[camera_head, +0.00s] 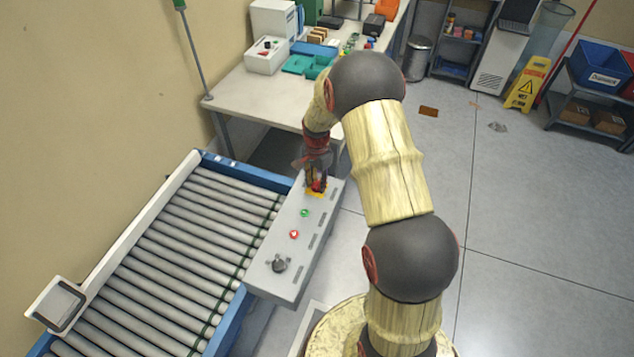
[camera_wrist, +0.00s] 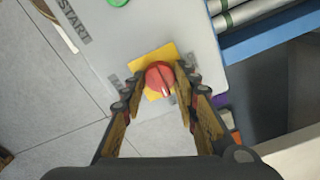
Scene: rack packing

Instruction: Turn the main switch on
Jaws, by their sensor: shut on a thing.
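The main switch (camera_wrist: 159,78) is a red rotary knob on a yellow plate (camera_wrist: 137,64), at the far end of a grey control box (camera_head: 285,258). In the wrist view the knob sits between the tips of my gripper (camera_wrist: 156,88), and a pale mark shows on its lower part. My gripper (camera_head: 316,183) reaches down over the yellow plate in the head view and is shut on the knob. The arm and fingers partly hide the switch in the head view.
The box also bears a green button (camera_head: 304,213), a red button (camera_head: 294,234) and a dark knob (camera_head: 280,264). A roller conveyor (camera_head: 180,240) adjoins it on the left. A cluttered workbench (camera_head: 262,95) stands behind. The floor to the right is mostly clear.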

